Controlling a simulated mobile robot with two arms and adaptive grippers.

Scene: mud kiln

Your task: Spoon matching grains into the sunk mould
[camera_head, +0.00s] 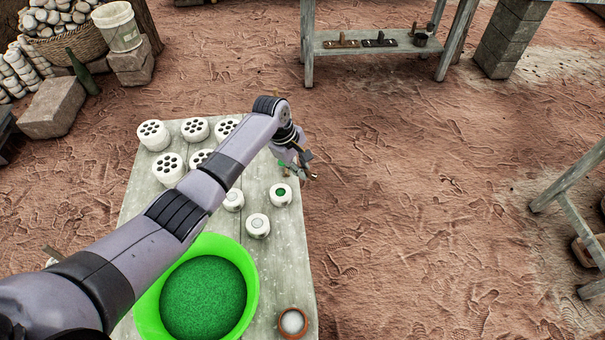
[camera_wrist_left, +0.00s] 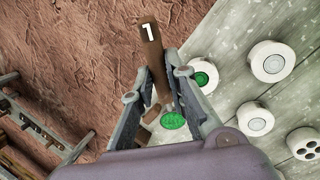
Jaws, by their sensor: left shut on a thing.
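My left gripper (camera_head: 300,165) is shut on a spoon with a brown handle marked "1" (camera_wrist_left: 151,55). The spoon's bowl (camera_wrist_left: 173,121) carries green grains, and green also shows beside the gripper in the head view. The spoon is above the table's right edge. Just below the gripper in the head view, a white mould (camera_head: 280,194) has green in its round recess; it also shows in the wrist view (camera_wrist_left: 204,76). Two white moulds (camera_head: 257,225) (camera_head: 233,202) nearby have pale recesses. A bright green basin (camera_head: 252,283) holds green grains. My right gripper is out of view.
Several white pieces with many dark holes (camera_head: 153,136) stand on the far part of the table (camera_head: 290,262), partly behind my arm. A small terracotta bowl (camera_head: 292,323) with white contents stands at the near right corner. Open dirt floor lies to the right.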

